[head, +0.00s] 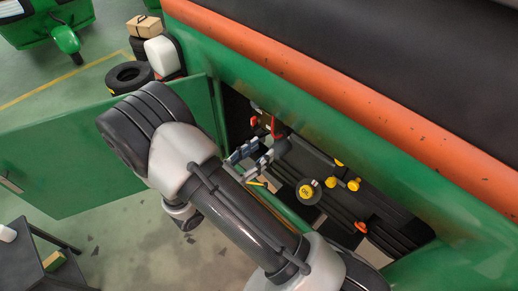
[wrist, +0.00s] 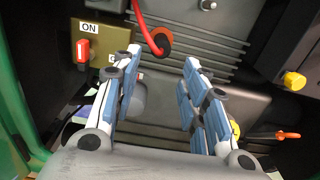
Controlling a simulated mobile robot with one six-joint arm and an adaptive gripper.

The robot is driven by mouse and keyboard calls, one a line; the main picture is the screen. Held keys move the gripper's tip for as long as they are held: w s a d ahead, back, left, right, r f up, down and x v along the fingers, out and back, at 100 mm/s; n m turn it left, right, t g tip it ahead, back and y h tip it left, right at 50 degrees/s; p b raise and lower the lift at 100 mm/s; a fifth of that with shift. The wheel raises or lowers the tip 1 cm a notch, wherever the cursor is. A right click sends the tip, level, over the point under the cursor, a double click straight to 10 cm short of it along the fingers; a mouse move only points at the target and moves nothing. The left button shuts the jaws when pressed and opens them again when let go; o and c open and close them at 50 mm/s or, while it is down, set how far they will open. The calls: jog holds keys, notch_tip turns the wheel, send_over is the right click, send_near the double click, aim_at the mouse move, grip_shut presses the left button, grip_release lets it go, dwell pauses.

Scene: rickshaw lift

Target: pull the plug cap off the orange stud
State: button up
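In the wrist view a red cable (wrist: 139,14) runs down to a dark plug cap (wrist: 154,42), seated at an orange round stud (wrist: 164,38) on the grey ribbed housing. The red cable also shows in the head view (head: 273,126), where the cap is too small to make out clearly. My gripper (wrist: 162,58) is open and empty, with its two blue-padded fingers apart. In the wrist view the fingertips lie just below the cap, one to each side. In the head view my gripper (head: 250,152) reaches into the open green compartment.
A red switch lever (wrist: 83,50) on an "ON" plate is left of the fingers. A yellow cap (wrist: 294,81) and an orange-handled part (wrist: 287,135) are at right. The open green door (head: 75,160) stands left of my arm. Tyres (head: 130,76) stand behind it.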

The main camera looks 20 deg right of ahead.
aim_at(282, 135)
jog(key=shift+x, duration=4.8)
jog(key=shift+s, duration=0.1)
jog(key=c, duration=0.9)
jog(key=shift+a, duration=0.1)
jog(key=shift+v, duration=2)
